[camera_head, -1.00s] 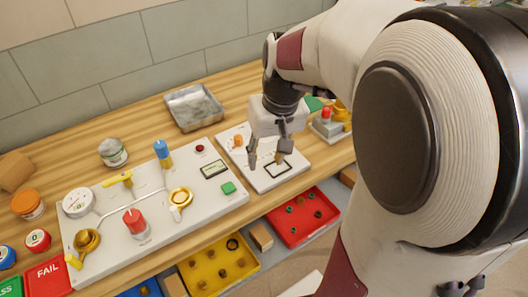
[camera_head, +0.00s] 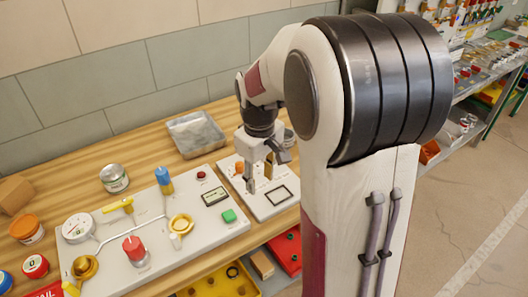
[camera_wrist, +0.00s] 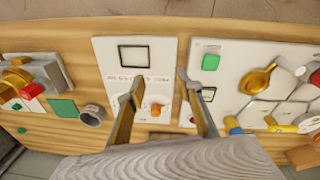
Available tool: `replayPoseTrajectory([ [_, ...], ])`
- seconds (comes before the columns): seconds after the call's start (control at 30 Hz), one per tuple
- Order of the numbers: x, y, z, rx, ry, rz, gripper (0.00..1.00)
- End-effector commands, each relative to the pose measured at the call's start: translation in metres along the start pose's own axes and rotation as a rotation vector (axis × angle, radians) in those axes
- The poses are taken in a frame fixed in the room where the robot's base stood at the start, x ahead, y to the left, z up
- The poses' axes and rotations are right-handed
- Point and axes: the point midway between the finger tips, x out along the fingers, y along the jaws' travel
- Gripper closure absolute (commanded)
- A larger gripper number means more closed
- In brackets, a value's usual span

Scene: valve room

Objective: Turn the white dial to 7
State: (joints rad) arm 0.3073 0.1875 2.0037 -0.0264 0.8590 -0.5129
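A small white panel (camera_head: 262,207) lies on the bench with an orange knob (camera_head: 239,167) and a black-framed rectangle. In the wrist view the orange knob (camera_wrist: 155,108) sits between my fingers as seen from above. My gripper (camera_head: 260,182) is open and empty, pointing down over this panel; its fingers also show in the wrist view (camera_wrist: 158,78). I cannot tell its exact height. A round white dial face (camera_head: 78,227) with marks is on the larger white panel at the left, well away from my gripper. I cannot read its numbers.
The larger panel (camera_head: 205,238) carries a red knob (camera_head: 134,247), a blue handle (camera_head: 163,178), yellow fittings and a green button (camera_head: 229,216). A metal tray (camera_head: 195,133) stands behind. Jars stand at the left; bins sit below the front edge. Bare wood lies behind the panels.

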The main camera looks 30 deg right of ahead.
Motion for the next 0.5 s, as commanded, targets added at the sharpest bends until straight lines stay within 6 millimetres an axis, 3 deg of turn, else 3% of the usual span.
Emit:
replayPoseTrajectory([
  [0.5,0.020,0.045,-0.051,-0.749,-0.056,0.130,0.65],
])
